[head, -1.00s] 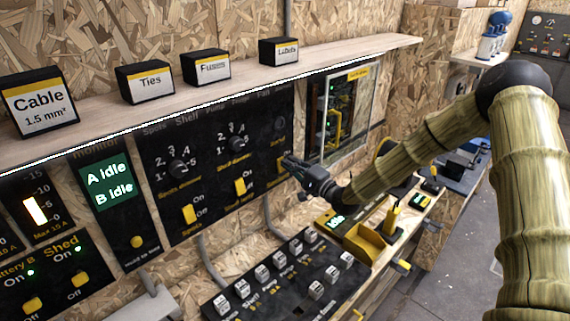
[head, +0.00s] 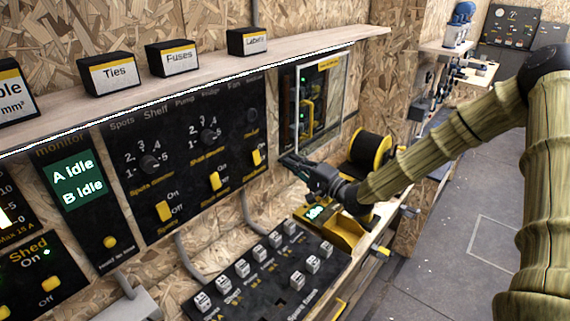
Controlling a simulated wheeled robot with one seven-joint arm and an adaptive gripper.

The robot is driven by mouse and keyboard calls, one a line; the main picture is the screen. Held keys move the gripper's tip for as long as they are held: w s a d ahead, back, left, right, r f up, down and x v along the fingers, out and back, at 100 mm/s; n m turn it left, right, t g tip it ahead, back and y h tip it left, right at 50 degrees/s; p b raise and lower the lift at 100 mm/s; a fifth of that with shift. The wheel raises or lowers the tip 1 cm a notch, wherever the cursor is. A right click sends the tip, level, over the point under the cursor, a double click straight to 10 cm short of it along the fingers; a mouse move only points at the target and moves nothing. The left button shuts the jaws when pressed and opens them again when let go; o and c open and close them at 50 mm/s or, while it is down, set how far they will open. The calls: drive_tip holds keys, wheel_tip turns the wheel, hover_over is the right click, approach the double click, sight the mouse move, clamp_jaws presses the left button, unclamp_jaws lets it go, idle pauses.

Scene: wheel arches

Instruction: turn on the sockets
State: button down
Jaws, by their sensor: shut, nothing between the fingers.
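A black switch panel (head: 190,200) on the wall carries three yellow rocker switches. My gripper (head: 285,159) is shut and empty. Its tips are just to the right of the right switch in the head view, apparently clear of it. I cannot judge their distance from the wall.
Above runs a wooden shelf (head: 200,88) with labelled black boxes. A glass-fronted cabinet (head: 322,98) hangs right of the panel. Below are a black sloped board (head: 265,280) with several grey blocks and a yellow device (head: 340,229). A monitor (head: 78,178) reads "A Idle, B Idle". Grey floor is open at right.

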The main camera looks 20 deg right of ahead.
drive_tip(key=shift+s+d+r, duration=0.15)
drive_tip(key=shift+s+d, duration=0.45)
drive_tip(key=shift+s, duration=0.35)
